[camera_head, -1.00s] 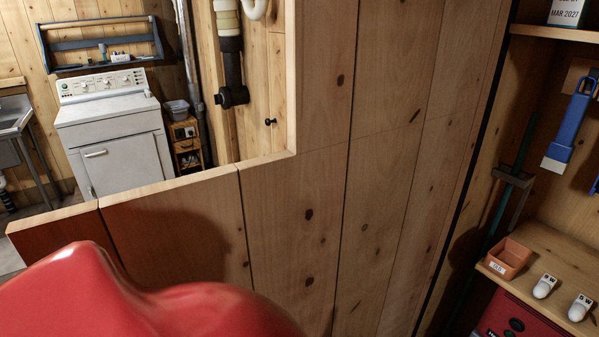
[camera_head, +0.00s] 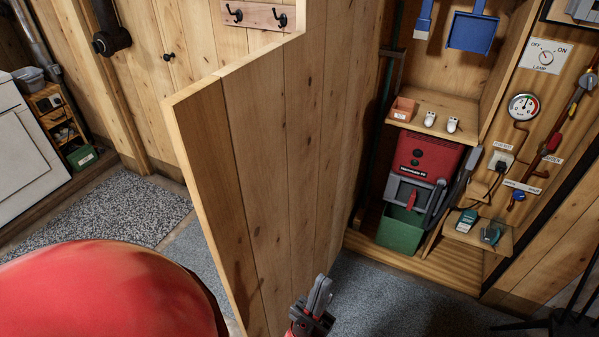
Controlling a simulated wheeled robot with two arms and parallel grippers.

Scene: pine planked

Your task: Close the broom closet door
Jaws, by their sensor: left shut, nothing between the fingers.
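The broom closet door (camera_head: 285,150), a tall panel of pine planks, stands open in the middle of the view. Its pale free edge and top corner are on the left, and its far side meets the closet opening. The closet's inside is exposed to the right of the door. My left gripper (camera_head: 320,292), grey and black with red, is at the bottom centre, on the closet side of the door, close to its lower face. It is shut and empty. I cannot tell whether it touches the door. My right gripper is out of view.
The closet holds a shelf (camera_head: 440,112), a red machine (camera_head: 425,158), a green bin (camera_head: 400,230) and a hanging blue dustpan (camera_head: 473,30). A gauge and switch are on the wall at right. Grey floor (camera_head: 385,295) before the closet looks clear. A white appliance (camera_head: 25,150) stands far left.

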